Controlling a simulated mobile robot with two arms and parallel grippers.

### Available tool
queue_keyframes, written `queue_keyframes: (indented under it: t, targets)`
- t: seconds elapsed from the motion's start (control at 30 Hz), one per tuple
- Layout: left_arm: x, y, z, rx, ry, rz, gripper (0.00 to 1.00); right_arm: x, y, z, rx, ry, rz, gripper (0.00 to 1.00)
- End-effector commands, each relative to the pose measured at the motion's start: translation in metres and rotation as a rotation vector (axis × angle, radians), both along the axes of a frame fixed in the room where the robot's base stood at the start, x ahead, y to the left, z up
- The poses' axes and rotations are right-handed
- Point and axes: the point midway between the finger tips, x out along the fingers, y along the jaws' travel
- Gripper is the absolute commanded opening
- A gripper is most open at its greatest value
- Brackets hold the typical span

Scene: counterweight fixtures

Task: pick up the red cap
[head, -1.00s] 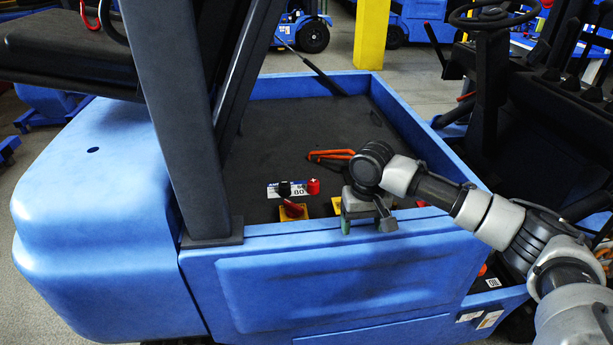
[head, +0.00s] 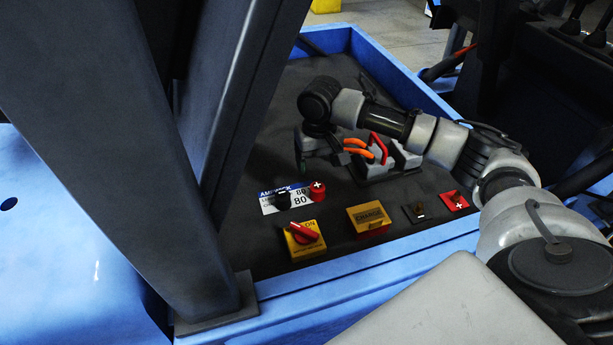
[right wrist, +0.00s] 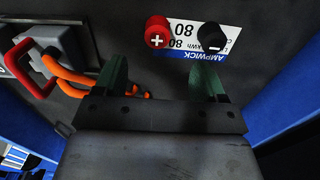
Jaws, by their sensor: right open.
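The red cap (head: 318,191) with a white plus sign stands on the dark panel of the blue truck. It also shows in the right wrist view (right wrist: 157,31), beyond the fingertips and roughly between their lines. My right gripper (head: 306,156) is open and empty, behind and above the red cap in the head view, apart from it. Its two green fingers (right wrist: 160,78) show in the right wrist view. A black cap (head: 284,199) with a minus sign stands left of the red cap; it also shows in the right wrist view (right wrist: 212,38). My left gripper is not in view.
A white and blue AMPWICK label (head: 300,199) lies by the caps. In front are a yellow block with a red switch (head: 303,236) and another yellow block (head: 368,217). A grey connector with orange cables (head: 378,150) stands behind. A dark post (head: 150,150) rises at left.

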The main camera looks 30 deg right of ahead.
Motion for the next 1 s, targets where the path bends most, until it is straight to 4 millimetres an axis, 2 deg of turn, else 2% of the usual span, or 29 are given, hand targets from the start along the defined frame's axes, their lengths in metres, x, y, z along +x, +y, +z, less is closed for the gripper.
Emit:
queue_keyframes:
  t: [0.1, 0.27, 0.47, 0.7, 0.83, 1.0]
  targets:
    - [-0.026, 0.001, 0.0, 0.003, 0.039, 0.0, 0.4, -0.001, 0.0, -0.019, 0.0, 0.005, 0.001, 0.71]
    - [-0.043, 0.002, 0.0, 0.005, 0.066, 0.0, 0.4, -0.001, 0.0, -0.042, 0.0, 0.003, 0.0, 0.71]
    - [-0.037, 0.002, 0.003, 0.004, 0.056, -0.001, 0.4, 0.0, -0.001, -0.057, 0.0, 0.003, -0.001, 0.71]
    - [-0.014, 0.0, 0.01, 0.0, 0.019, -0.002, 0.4, 0.0, -0.003, -0.092, -0.001, 0.003, 0.0, 0.71]
    - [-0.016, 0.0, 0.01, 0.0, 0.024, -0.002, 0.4, 0.001, -0.003, -0.102, -0.002, 0.001, 0.001, 0.71]
    - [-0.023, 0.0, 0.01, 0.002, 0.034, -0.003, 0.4, 0.001, -0.003, -0.103, -0.001, 0.001, 0.001, 0.71]
